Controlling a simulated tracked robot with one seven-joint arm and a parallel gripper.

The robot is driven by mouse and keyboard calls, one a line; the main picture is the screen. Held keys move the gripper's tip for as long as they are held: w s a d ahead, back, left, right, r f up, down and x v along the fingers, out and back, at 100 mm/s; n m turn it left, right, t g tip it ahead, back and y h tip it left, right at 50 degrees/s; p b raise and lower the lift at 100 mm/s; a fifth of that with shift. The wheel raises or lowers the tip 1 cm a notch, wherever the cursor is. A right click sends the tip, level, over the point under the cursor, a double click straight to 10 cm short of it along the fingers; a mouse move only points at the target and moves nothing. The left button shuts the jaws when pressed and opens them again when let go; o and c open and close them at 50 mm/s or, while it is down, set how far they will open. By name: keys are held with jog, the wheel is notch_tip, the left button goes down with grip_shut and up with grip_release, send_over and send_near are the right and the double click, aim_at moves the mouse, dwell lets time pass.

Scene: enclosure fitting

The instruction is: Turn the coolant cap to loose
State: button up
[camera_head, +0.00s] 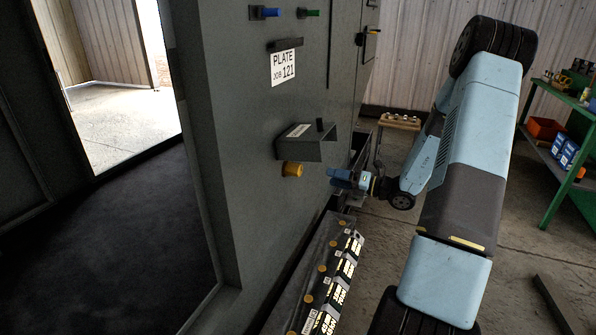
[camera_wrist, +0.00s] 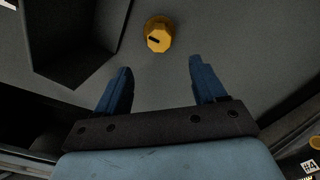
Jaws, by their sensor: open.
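The coolant cap is most likely the yellow-orange round knob (camera_head: 292,169) on the grey enclosure face, just below a small box. It also shows in the wrist view as a yellow cap (camera_wrist: 158,35) with a dark mark on its front. My gripper (camera_head: 338,178) is to the right of the cap in the head view, apart from it. In the wrist view my gripper (camera_wrist: 158,80) has its two blue fingers spread wide with nothing between them. The cap lies beyond the fingertips, roughly midway between them.
A grey open box (camera_head: 318,146) juts from the enclosure (camera_head: 240,150) just above the cap; in the wrist view a dark box (camera_wrist: 70,45) stands left of the cap. A ledge (camera_head: 300,290) with several yellow caps and labels runs below. A green shelf (camera_head: 560,130) stands right.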

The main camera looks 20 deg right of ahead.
aim_at(301, 170)
jog(key=x, duration=1.3)
jog(key=shift+w+a, duration=0.2)
jog(key=shift+a, duration=0.1)
jog(key=c, duration=1)
